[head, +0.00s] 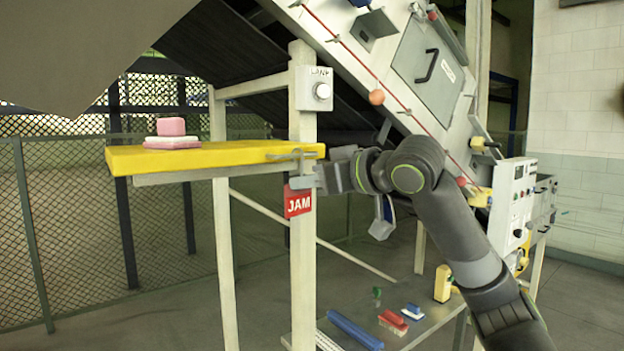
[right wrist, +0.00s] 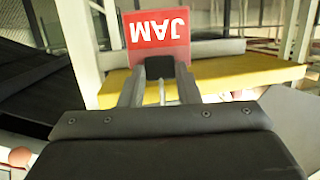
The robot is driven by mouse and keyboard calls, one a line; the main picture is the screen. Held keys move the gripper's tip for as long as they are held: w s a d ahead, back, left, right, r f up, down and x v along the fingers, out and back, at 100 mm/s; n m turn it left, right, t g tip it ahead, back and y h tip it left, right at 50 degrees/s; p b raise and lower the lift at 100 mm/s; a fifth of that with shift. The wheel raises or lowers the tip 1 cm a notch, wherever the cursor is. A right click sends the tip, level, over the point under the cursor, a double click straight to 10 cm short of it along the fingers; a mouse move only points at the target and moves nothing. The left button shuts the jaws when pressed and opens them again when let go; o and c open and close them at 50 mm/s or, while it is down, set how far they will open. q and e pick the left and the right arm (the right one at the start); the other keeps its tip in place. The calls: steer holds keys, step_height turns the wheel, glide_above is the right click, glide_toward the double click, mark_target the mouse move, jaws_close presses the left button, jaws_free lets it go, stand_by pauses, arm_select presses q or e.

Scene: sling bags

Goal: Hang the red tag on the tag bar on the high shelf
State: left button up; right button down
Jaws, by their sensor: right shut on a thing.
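The red tag (head: 298,201) with white JAM lettering hangs upright just below the fingers of my right gripper (head: 306,182), which is shut on its upper part. In the right wrist view the tag (right wrist: 158,30) appears upside down beyond the fingertips (right wrist: 160,80). The high shelf (head: 210,158) has a yellow top. A thin grey bar (head: 291,155), which looks like the tag bar, is at its right front edge, just above my gripper. I cannot tell whether the tag touches the bar. My left gripper is not in view.
A pale post (head: 302,120) with a switch box (head: 314,90) stands right behind the tag. Pink blocks (head: 171,128) sit on the shelf. A sloped conveyor (head: 430,60) rises at right. A low table (head: 410,322) holds brushes and a yellow bottle.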

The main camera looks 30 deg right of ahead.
steer(key=c, duration=1)
jaws_free()
steer(key=shift+o, duration=0.5)
steer(key=o, duration=0.3)
steer(key=s+b, duration=0.4)
steer(key=s, duration=0.3)
steer(key=shift+d, duration=0.3)
